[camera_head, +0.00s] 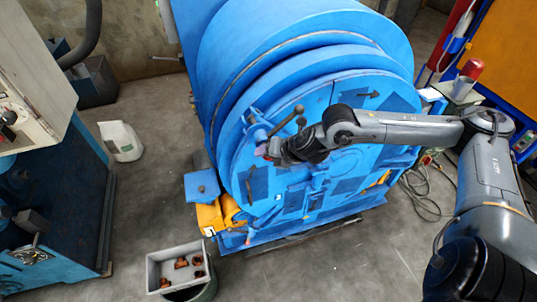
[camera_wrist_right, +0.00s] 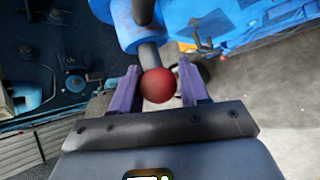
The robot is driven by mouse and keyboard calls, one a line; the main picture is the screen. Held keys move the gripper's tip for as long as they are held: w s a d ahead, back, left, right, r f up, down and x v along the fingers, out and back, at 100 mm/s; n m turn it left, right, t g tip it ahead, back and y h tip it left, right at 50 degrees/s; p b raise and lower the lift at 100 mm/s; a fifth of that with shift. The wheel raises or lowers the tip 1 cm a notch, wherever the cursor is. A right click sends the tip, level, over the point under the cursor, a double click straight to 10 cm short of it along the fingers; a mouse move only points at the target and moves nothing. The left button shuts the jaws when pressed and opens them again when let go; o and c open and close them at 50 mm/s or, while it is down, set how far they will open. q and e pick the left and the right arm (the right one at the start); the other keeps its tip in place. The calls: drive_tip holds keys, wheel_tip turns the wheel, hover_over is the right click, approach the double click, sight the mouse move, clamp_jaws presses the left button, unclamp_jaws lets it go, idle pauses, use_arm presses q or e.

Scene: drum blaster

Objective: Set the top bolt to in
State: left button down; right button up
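The top bolt's red ball knob (camera_wrist_right: 158,85) sits on a short grey stem in a blue cylindrical housing (camera_wrist_right: 140,22) in the right wrist view. My right gripper (camera_wrist_right: 160,88) has its two purple fingers on either side of the knob, with a narrow gap showing at the right finger. In the head view my right gripper (camera_head: 268,152) is at the upper left rim of the round blue door (camera_head: 335,175), pointing left. It covers the knob there. My left gripper is not in view.
A dark lever with ball ends (camera_head: 288,121) stands out from the door just above my right gripper. A white jug (camera_head: 121,141) stands at the left. Floor between them is clear.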

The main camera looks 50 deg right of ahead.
drive_tip(key=o, duration=0.3)
drive_tip(key=shift+d, duration=0.2)
drive_tip(key=shift+a, duration=0.1)
drive_tip(key=shift+s+r, duration=0.1)
drive_tip(key=shift+r, duration=0.05)
drive_tip(key=shift+s+r, duration=0.65)
drive_tip(key=shift+s, duration=0.1)
drive_tip(key=shift+v, duration=4.25)
drive_tip(key=shift+f, duration=0.1)
